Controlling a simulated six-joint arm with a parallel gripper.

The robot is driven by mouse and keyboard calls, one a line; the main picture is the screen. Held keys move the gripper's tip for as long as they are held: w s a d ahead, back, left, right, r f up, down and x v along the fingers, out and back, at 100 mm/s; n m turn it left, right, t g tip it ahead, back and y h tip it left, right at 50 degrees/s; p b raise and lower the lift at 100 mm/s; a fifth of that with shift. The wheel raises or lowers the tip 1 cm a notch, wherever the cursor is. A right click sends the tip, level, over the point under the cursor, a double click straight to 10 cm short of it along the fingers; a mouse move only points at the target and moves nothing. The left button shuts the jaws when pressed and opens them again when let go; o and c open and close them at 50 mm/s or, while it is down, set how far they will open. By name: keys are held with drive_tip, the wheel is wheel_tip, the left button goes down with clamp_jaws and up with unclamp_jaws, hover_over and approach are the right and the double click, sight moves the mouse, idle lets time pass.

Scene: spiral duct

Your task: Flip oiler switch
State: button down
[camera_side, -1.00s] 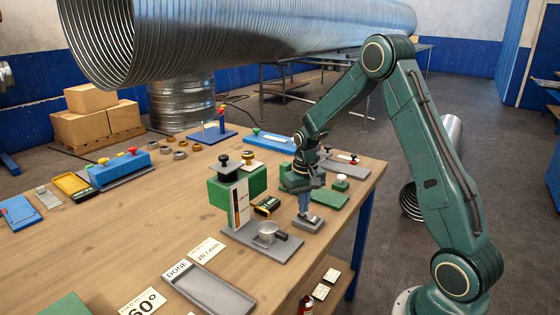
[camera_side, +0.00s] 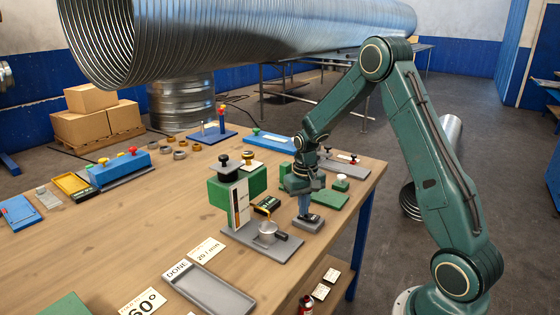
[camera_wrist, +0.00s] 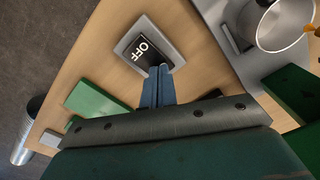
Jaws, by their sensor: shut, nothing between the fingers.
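The oiler switch is a grey box with a black rocker marked OFF, in the wrist view (camera_wrist: 145,48) and near the table's right edge in the side view (camera_side: 310,224). My gripper (camera_side: 304,215) points down over it, its blue fingers shut and empty. In the wrist view the fingertips (camera_wrist: 160,72) are at the rocker's lower edge; I cannot tell whether they touch. The green oiler (camera_side: 218,194) stands to the left. An orange stream (camera_side: 266,216) runs from it into a metal cup (camera_side: 268,234), also visible in the wrist view (camera_wrist: 284,28).
A grey DONE tray (camera_side: 212,292) and a 20 / min card (camera_side: 206,250) lie toward the front. A green plate (camera_side: 330,196) lies behind the switch. Blue and yellow trays (camera_side: 72,184) are at the left. The middle left of the table is clear.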

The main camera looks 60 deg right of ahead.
wheel_tip(320, 180, up, 7)
idle(1.1)
drive_tip(key=s+a+r+n+t, duration=0.3)
drive_tip(key=s+a+r, duration=0.6)
drive_tip(key=a+r, duration=0.3)
drive_tip(key=s+a+r+n+t, duration=0.1)
drive_tip(key=s+a, duration=0.2)
drive_tip(key=s, duration=0.3)
drive_tip(key=s+a+r+n+t, duration=0.1)
drive_tip(key=s+a+r+n, duration=0.1)
drive_tip(key=s, duration=0.5)
drive_tip(key=shift+s+a+r+t, duration=0.15)
drive_tip(key=shift+s+a+t, duration=0.15)
drive_tip(key=shift+a, duration=0.45)
drive_tip(key=shift+w, duration=0.1)
